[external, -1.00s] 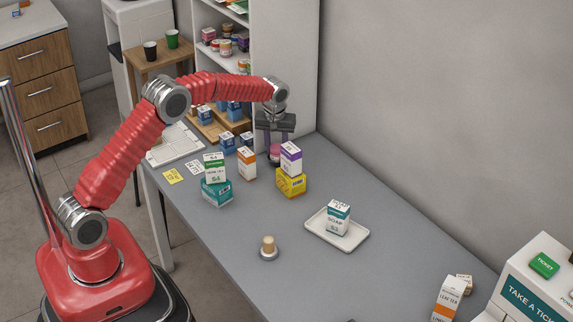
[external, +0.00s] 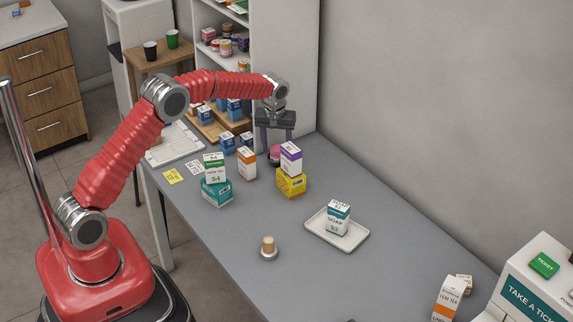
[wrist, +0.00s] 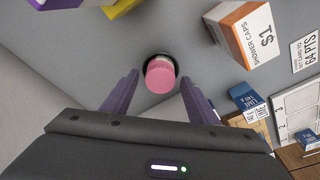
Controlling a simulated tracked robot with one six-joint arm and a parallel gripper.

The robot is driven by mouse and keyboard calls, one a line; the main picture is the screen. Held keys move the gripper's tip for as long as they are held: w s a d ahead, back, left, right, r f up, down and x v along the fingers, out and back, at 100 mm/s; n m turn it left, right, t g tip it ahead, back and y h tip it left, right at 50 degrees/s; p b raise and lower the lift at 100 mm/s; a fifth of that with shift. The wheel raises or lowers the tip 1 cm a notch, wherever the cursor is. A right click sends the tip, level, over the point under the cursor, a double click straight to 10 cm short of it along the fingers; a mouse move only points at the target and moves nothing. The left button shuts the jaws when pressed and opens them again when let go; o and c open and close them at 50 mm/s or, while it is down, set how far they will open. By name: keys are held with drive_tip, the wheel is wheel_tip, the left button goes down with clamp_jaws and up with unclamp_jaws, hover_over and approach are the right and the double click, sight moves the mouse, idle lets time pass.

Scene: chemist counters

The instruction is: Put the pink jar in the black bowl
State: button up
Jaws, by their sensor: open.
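My gripper (external: 277,138) is open above the jar, fingers pointing down. In the wrist view the jar shows between the spread fingertips (wrist: 160,78), apart from both. I cannot make out a black bowl clearly in either view.
A purple-and-white box (external: 291,158) on a yellow box (external: 291,184) stands close in front of the jar. An orange-and-white box (external: 246,163) is to its left. A white tray (external: 350,240) holds a soap box. The white shelf (external: 288,75) rises just behind.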

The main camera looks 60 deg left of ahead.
sight(275, 151)
wheel_tip(275, 151, up, 11)
drive_tip(key=s+d, duration=0.1)
drive_tip(key=shift+f, duration=0.15)
drive_tip(key=shift+s+d, duration=0.1)
idle(0.7)
drive_tip(key=s+d+r+m+t, duration=0.15)
drive_tip(key=s+d+r, duration=0.25)
drive_tip(key=s+r, duration=0.5)
drive_tip(key=s+d+r+m+t, duration=0.1)
drive_tip(key=s+d+r+m, duration=0.4)
drive_tip(key=s, duration=0.7)
drive_tip(key=s+d+f+m+t, duration=0.1)
drive_tip(key=s+f, duration=0.1)
drive_tip(key=s, duration=0.9)
drive_tip(key=s+d+f+m+t+h, duration=0.1)
drive_tip(key=s+f, duration=0.1)
drive_tip(key=s, duration=0.9)
drive_tip(key=shift+s+d+f, duration=0.25)
drive_tip(key=shift+d, duration=0.15)
drive_tip(key=shift+m, duration=0.25)
